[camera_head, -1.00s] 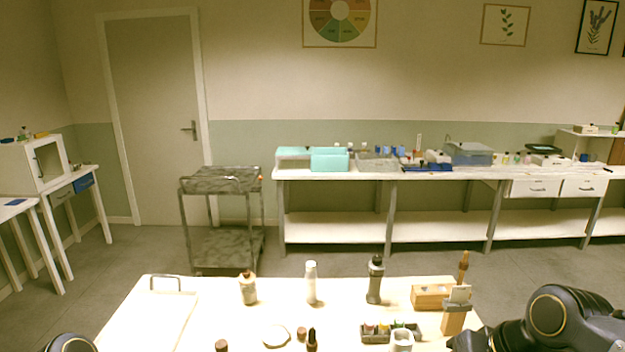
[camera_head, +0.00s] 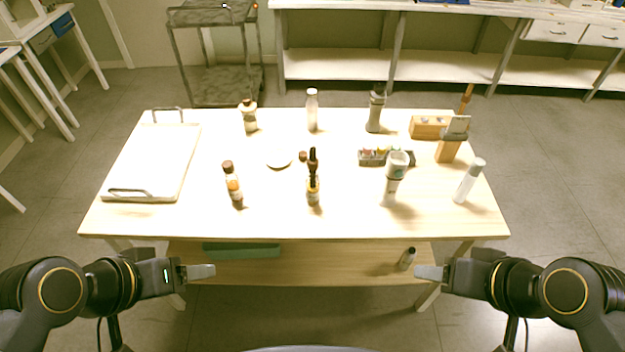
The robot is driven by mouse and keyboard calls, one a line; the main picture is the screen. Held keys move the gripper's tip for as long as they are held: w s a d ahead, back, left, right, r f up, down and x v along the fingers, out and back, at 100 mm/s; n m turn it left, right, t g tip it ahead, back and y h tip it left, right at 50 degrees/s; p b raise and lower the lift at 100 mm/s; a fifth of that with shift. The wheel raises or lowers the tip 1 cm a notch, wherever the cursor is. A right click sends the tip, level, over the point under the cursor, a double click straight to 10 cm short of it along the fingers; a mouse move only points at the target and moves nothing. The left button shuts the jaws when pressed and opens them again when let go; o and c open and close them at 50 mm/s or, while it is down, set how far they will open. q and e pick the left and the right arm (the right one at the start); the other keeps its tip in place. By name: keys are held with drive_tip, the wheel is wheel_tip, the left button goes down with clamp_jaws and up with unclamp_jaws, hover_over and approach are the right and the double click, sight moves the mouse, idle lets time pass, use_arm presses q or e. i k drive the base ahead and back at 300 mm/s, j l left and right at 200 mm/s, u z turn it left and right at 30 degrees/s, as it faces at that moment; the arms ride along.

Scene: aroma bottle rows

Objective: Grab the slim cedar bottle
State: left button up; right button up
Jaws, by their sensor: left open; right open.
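Several bottles stand in two rows on the wooden table (camera_head: 270,217). The back row has a cream bottle with a brown cap (camera_head: 250,121), a slim white bottle (camera_head: 312,113) and a dark grey bottle (camera_head: 375,112). The front row has an amber bottle with a brown cap (camera_head: 234,186), a dark-topped amber dropper bottle (camera_head: 313,190), a white bottle with a grey band (camera_head: 392,182) and a pale grey-capped bottle (camera_head: 468,184). Labels are too small to tell which is cedar. My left gripper (camera_head: 212,271) and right gripper (camera_head: 428,272) are open, empty, before the table's front edge.
A white tray with handles (camera_head: 152,163) fills the table's left. A round white dish (camera_head: 279,161), a small rack (camera_head: 372,157), a wooden box (camera_head: 428,127) and a wooden holder (camera_head: 449,149) stand among the bottles. A small bottle (camera_head: 407,258) is on the lower shelf.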

sight(312, 182)
drive_tip(key=i+j, duration=0.65)
drive_tip(key=i+z, duration=0.05)
drive_tip(key=i, duration=0.05)
